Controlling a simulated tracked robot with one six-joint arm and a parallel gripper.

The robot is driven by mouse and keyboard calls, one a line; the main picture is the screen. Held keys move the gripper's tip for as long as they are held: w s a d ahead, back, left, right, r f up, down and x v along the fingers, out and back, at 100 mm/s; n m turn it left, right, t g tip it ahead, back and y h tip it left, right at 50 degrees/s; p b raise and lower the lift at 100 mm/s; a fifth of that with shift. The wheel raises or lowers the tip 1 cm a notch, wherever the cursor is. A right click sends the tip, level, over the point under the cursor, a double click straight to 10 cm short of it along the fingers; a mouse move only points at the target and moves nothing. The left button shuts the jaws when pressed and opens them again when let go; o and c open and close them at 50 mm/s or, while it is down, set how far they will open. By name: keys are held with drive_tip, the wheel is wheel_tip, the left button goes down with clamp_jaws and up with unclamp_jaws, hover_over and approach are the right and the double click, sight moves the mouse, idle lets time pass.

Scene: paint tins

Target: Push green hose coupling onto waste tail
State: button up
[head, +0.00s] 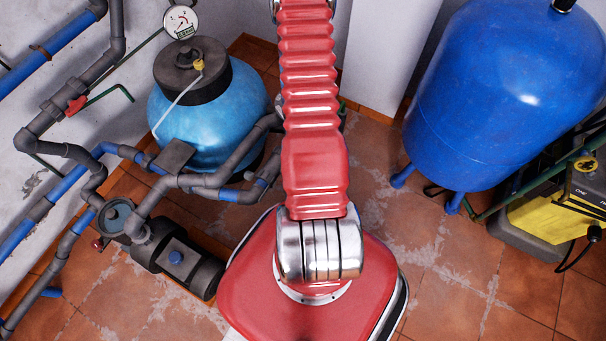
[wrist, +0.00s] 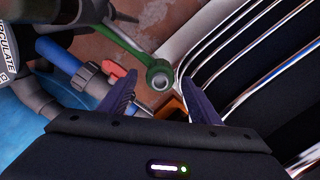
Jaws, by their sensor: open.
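In the head view my arm hides the gripper and coupling; a bit of green shows beside the arm.
In the head view a light blue filter tank (head: 205,125) with pipework stands left, a dark blue tank (head: 500,95) right. Tiled floor (head: 465,290) is clear at front right.

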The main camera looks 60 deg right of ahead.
drive_tip(key=shift+f, duration=1.55)
drive_tip(key=shift+c, duration=0.5)
drive_tip(key=c, duration=1.1)
